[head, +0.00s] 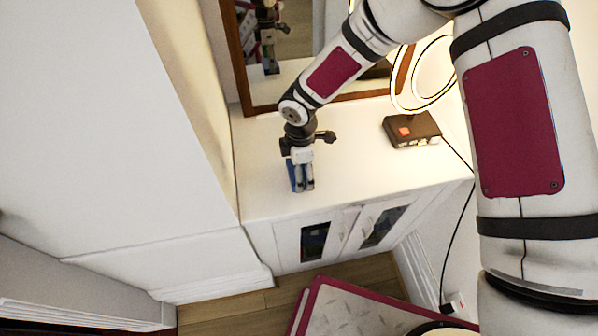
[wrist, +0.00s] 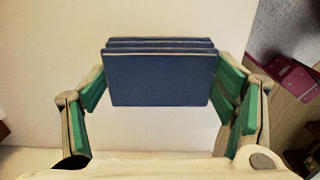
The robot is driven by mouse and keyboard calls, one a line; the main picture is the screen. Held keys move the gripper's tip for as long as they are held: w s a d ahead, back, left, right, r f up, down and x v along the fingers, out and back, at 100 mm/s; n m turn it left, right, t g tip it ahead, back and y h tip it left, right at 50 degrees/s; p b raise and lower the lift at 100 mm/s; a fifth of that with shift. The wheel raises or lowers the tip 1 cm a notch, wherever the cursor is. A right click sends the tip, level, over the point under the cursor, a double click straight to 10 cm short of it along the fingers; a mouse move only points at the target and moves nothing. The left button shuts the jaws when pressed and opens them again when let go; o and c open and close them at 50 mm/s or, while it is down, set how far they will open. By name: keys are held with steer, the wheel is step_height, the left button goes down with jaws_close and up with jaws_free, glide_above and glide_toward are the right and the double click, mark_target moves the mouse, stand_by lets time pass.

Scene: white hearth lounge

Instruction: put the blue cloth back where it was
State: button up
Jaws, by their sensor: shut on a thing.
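The blue cloth (wrist: 158,78) is a folded, layered block that spans the space between the green-padded fingers of my gripper (wrist: 160,92) in the wrist view. In the head view, part of the blue cloth (head: 292,177) shows beside the fingers of my gripper (head: 302,182), which point down over the white cabinet top (head: 350,174). My gripper is shut on the cloth. I cannot tell whether the cloth touches the cabinet top or is held just above it.
A lamp with glowing loops stands on a dark base (head: 412,130) on the cabinet's right. A wood-framed mirror (head: 241,60) leans behind. A tall white wall (head: 100,120) bounds the left. The cabinet top between gripper and lamp is clear.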

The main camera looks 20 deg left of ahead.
steer(key=shift+f, duration=0.85)
steer(key=o, duration=1.1)
steer(key=shift+o, duration=0.2)
steer(key=shift+r, duration=0.15)
steer(key=shift+a+r, duration=0.1)
steer(key=shift+r, duration=0.25)
step_height(320, 180, up, 11)
steer(key=b, duration=0.2)
